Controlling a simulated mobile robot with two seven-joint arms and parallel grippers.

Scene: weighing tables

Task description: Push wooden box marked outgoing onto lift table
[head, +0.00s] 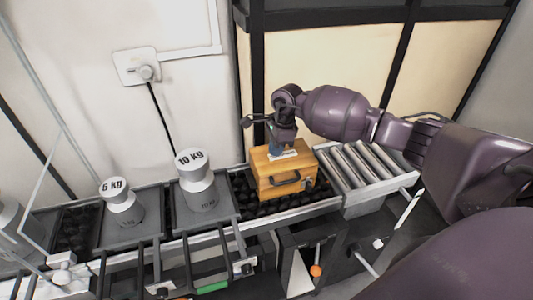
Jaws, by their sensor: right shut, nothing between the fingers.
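The wooden box (267,184), orange-brown with a dark handle on its front and a pale label on top, sits upright on a dark, bumpy bed. My right gripper (278,153) is shut and empty, pointing down at the top of the box near its back. I cannot tell whether it touches the box. A section with metal rollers (362,165) adjoins the bed to the right of the box; it may be the lift table, but no marking tells. The box's back and any outgoing mark are not clear. My left gripper is not in view.
A weight marked 10 KG (197,180) and one marked 5 KG (121,203) stand on grey platforms to the left. The rollers are bare. A wall runs close behind.

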